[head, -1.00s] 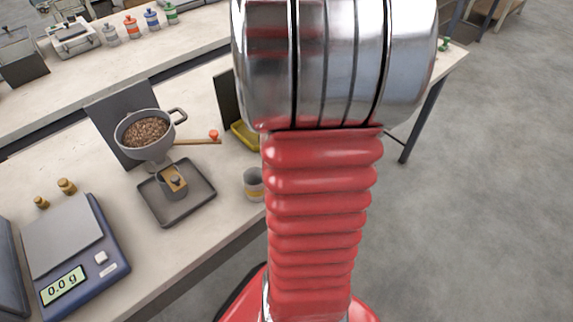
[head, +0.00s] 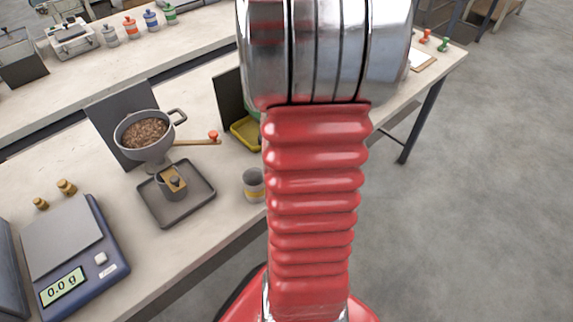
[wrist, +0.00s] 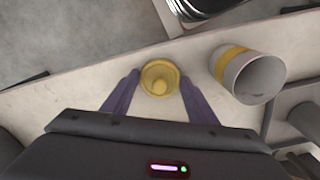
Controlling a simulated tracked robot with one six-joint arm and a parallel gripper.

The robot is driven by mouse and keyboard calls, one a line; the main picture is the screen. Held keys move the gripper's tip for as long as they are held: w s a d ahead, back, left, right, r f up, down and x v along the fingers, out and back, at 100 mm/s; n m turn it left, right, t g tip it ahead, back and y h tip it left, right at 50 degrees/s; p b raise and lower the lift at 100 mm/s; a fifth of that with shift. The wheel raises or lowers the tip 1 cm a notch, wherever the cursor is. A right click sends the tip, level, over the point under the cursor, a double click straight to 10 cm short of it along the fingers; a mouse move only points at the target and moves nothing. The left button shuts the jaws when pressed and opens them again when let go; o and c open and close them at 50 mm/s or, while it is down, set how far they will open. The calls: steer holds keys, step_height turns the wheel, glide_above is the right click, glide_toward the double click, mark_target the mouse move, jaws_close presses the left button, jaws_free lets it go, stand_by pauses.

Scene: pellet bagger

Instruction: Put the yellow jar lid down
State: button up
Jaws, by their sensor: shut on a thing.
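The round yellow jar lid (wrist: 160,72), with a small knob in its middle, sits between the fingertips of my gripper (wrist: 159,79) in the wrist view. My gripper is shut on it. A grey-white jar with a yellow band (wrist: 233,63) stands just right of the lid in the wrist view, its mouth open and apart from my fingers. The same jar shows in the head view (head: 254,186) near the bench's front edge. My arm hides my gripper and the lid in the head view.
The bench holds a hopper of brown pellets (head: 146,135), a dark tray (head: 200,197) under it, a yellow tray (head: 246,136) and a scale (head: 86,263) reading 0.0 g. A clipboard (head: 421,61) lies at the far right end. Bare bench lies around the jar.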

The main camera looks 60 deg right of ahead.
steer(key=shift+f, duration=0.1)
steer(key=o, duration=1)
step_height(320, 180, up, 12)
stand_by(0.8)
steer(key=w+a+r+n+t+h, duration=0.1)
steer(key=w+a+r+n, duration=0.15)
steer(key=a, duration=0.45)
steer(key=w+a+r+n+t, duration=0.1)
steer(key=w+a+r, duration=0.2)
steer(key=a, duration=0.4)
steer(key=s+a+r+n+t, duration=0.1)
steer(key=a, duration=0.7)
steer(key=s+a+r+n+t+y, duration=0.1)
steer(key=a+n+t, duration=0.1)
steer(key=a, duration=0.7)
steer(key=shift+s+t, duration=0.3)
steer(key=shift+s, duration=0.05)
steer(key=shift+r+n, duration=0.1)
steer(key=shift+n, duration=0.15)
